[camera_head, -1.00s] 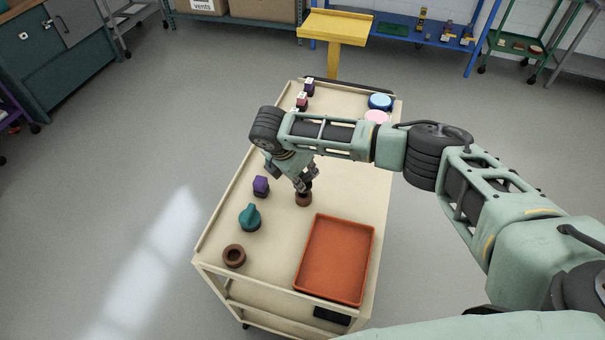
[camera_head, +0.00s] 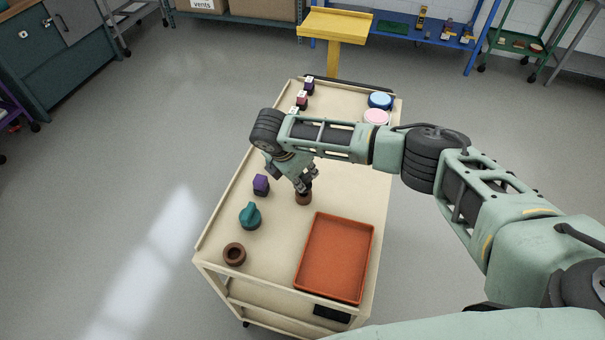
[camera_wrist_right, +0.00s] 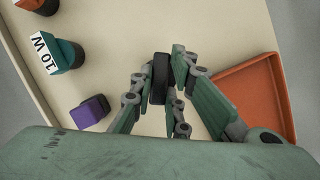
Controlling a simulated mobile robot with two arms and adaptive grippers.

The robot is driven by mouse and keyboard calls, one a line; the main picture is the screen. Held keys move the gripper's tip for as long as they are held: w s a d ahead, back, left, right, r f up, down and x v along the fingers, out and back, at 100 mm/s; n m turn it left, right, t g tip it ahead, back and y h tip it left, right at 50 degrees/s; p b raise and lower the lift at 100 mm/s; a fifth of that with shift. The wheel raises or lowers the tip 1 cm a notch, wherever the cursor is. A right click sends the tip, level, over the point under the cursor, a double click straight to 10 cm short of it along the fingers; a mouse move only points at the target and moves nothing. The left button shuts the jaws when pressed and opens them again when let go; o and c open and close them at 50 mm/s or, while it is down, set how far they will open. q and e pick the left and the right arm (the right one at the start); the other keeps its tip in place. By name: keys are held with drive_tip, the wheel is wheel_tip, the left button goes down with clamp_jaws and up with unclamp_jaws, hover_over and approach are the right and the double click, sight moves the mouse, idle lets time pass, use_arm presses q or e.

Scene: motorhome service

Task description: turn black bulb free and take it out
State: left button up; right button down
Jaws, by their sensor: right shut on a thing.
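My right gripper (camera_head: 306,183) points down over the middle of the cart and is shut on the black bulb (camera_wrist_right: 160,76). In the right wrist view the bulb is a dark upright shape between the fingers. In the head view the fingers mostly cover it. Below the fingers is a brown round socket (camera_head: 303,199), and the bulb is at or just above its top; I cannot tell whether they are still joined. My left gripper is not in view.
An orange tray (camera_head: 336,258) lies right of the socket. On the left are a purple block (camera_head: 261,185), a teal bulb (camera_head: 250,216) and an empty brown socket (camera_head: 234,255). Blue (camera_head: 380,101) and pink (camera_head: 376,117) round things stand at the far end of the cart.

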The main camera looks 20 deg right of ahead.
drive_tip(key=shift+f+b, duration=0.8)
drive_tip(key=shift+f, duration=0.9)
drive_tip(key=c, duration=1.6)
unclamp_jaws()
drive_tip(key=shift+r, duration=0.1)
